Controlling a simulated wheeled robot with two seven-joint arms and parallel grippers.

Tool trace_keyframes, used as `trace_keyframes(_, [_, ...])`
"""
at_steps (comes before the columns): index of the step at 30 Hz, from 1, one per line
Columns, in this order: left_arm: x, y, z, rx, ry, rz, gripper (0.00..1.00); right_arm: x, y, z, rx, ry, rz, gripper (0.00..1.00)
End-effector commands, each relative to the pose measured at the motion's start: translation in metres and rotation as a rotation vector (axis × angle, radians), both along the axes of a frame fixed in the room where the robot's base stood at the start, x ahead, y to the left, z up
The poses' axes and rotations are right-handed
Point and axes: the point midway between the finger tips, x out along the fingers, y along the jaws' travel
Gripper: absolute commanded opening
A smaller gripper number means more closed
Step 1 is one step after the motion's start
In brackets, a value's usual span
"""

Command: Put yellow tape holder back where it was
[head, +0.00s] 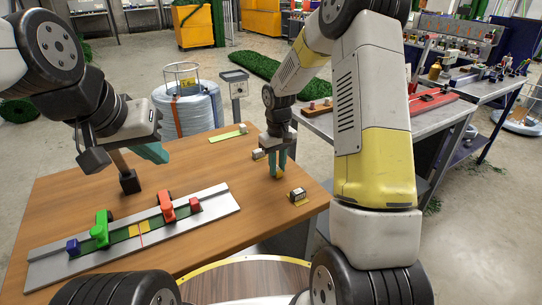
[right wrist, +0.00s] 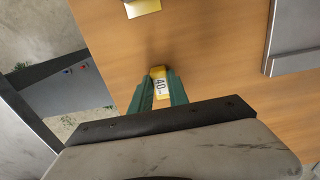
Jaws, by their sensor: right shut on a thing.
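The yellow tape holder (head: 280,174), a small block, is between the teal fingers of my right gripper (head: 278,166) at the right part of the wooden table. In the right wrist view the holder (right wrist: 159,84) shows a white label reading 40, and the fingers (right wrist: 159,92) are shut on its sides. It is at or just above the tabletop; I cannot tell which. My left gripper (head: 150,152) is over the table's left side, showing one teal finger clearly. A brown bar with a black block (head: 128,181) shows beside it; whether it is gripped is unclear.
A small dark and white holder (head: 298,194) sits on a yellow piece near the table's right edge. Another small block (head: 258,154) lies behind my right gripper. A grey rail fixture (head: 62,268) with green and red clamps fills the front left. Bare wood (head: 232,165) lies between.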

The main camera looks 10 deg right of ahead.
Motion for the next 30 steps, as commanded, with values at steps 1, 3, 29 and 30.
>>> trace_keyframes(1, [0.000,0.000,0.000,0.000,0.000,0.000,0.00,0.000,0.000,-0.001,0.000,0.000,0.000,0.00])
trace_keyframes(3, [0.000,0.000,0.000,0.000,0.000,0.000,0.00,0.000,0.000,-0.003,0.000,0.001,0.000,0.23])
trace_keyframes(29, [0.000,0.000,0.000,0.000,0.000,0.000,0.00,0.001,0.000,0.073,0.000,-0.006,-0.001,0.42])
trace_keyframes(30, [0.000,0.000,0.000,0.000,0.000,0.000,0.00,0.001,0.000,0.080,0.000,-0.004,-0.001,0.42])
